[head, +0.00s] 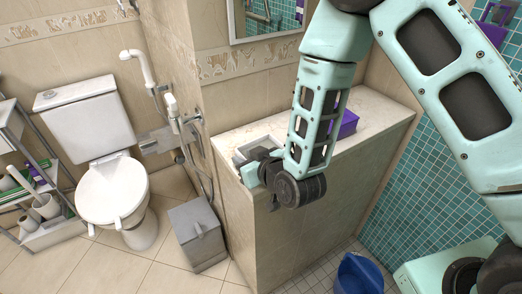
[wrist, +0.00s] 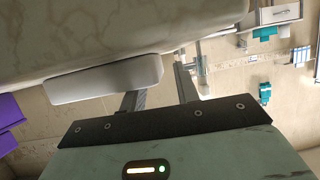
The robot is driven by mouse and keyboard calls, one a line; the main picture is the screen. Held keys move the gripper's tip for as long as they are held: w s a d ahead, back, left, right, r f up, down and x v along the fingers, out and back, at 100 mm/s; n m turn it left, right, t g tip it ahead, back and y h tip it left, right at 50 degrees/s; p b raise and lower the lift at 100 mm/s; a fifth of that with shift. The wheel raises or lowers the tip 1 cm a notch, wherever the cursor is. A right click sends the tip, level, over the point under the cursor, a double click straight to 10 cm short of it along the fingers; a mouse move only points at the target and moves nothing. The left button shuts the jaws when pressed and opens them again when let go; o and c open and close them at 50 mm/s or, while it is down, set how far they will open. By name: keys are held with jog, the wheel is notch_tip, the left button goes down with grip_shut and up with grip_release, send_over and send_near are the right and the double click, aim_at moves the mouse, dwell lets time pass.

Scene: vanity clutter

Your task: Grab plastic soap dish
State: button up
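A pale grey, shallow plastic dish (head: 258,146), which looks like the soap dish, lies near the left end of the stone counter. In the wrist view a smooth light-grey piece (wrist: 100,80), likely the same dish, lies against the marble surface, its right end near my fingers. My gripper (wrist: 160,85) is open, its two fingers apart with no object clearly held between them. In the head view my wrist and hand hang at the counter's left front edge, just in front of the dish, covering part of it. The fingertips are hidden there, and I cannot tell whether they touch the dish.
A purple box (head: 346,124) stands on the counter (head: 385,108) to the right, behind my arm; purple also shows at the wrist view's left edge. A grey bin (head: 198,236), toilet (head: 112,190) and shelf rack are at left. A blue bucket (head: 358,274) stands on the floor.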

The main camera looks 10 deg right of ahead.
grip_shut()
jog(key=shift+r, duration=0.15)
notch_tip(320, 180, up, 10)
jog(key=shift+f+b, duration=0.2)
jog(key=shift+b, duration=0.15)
dwell(0.8)
